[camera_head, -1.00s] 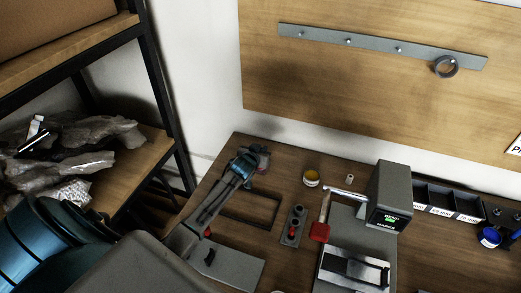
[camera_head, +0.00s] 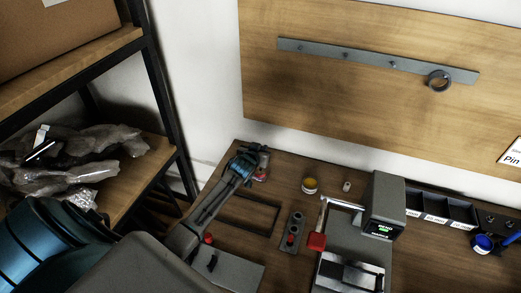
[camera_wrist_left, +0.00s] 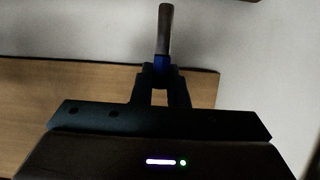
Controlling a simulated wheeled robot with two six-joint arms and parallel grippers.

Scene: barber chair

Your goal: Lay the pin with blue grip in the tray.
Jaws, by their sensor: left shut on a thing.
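My left gripper (camera_head: 252,157) is over the far left part of the wooden table in the head view. In the left wrist view, the left gripper (camera_wrist_left: 161,82) is shut on the pin with blue grip (camera_wrist_left: 162,65). The pin's blue part sits between the fingers and its grey shaft points up in that picture. I cannot make the pin out in the head view. A dark, low rectangular frame (camera_head: 277,222), which looks like the tray, lies on the table just right of my left forearm. My right gripper is not in view.
A shelf (camera_head: 150,150) stands at left.

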